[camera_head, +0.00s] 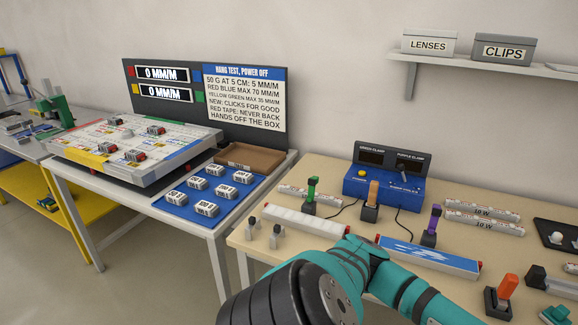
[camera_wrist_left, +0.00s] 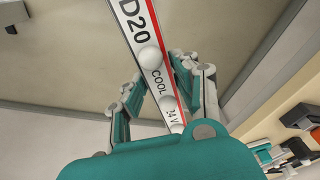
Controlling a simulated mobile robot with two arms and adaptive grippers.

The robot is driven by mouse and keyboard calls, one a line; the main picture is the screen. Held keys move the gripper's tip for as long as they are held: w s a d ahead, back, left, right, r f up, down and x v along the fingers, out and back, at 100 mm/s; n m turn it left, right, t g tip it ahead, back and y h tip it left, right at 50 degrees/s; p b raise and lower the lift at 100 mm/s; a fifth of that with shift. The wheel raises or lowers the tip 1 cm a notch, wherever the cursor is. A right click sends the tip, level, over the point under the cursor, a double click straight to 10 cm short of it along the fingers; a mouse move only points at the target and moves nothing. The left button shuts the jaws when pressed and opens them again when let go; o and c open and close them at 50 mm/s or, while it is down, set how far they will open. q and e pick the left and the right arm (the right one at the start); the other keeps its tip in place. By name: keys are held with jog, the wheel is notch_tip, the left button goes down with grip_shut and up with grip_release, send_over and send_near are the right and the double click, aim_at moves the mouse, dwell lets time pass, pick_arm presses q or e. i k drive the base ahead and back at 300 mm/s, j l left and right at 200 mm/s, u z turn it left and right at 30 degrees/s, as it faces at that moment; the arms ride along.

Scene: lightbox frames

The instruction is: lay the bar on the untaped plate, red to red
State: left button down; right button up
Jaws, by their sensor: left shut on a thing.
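In the left wrist view, my left gripper (camera_wrist_left: 160,107) is shut on a long white bar (camera_wrist_left: 133,22) printed "D20 COOL 24 V", with a red line along one edge and white domes on it. The bar runs on past the top of that view. In the head view, a white segmented plate (camera_head: 306,221) and a plate with a blue-and-white top (camera_head: 428,256) lie on the right bench. The blue-topped plate has red at its ends. My teal arm crosses in front of them. The held bar and gripper fingers cannot be made out there. My right gripper is not visible.
Green (camera_head: 312,187), orange (camera_head: 372,192) and purple (camera_head: 433,222) clamp levers stand behind the plates, with a red-orange one (camera_head: 506,287) at front right. A blue control box (camera_head: 386,182) stands behind. A left table holds a tilted board (camera_head: 132,140) and blue mat (camera_head: 210,192).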

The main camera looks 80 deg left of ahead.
aim_at(302, 219)
jog(key=k+j, duration=0.4)
jog(key=j, duration=0.15)
jog(key=k+j, duration=0.4)
jog(key=j, duration=0.15)
jog(key=k+j, duration=0.35)
jog(key=j, duration=0.2)
jog(key=k+j, duration=0.4)
jog(key=j, duration=0.15)
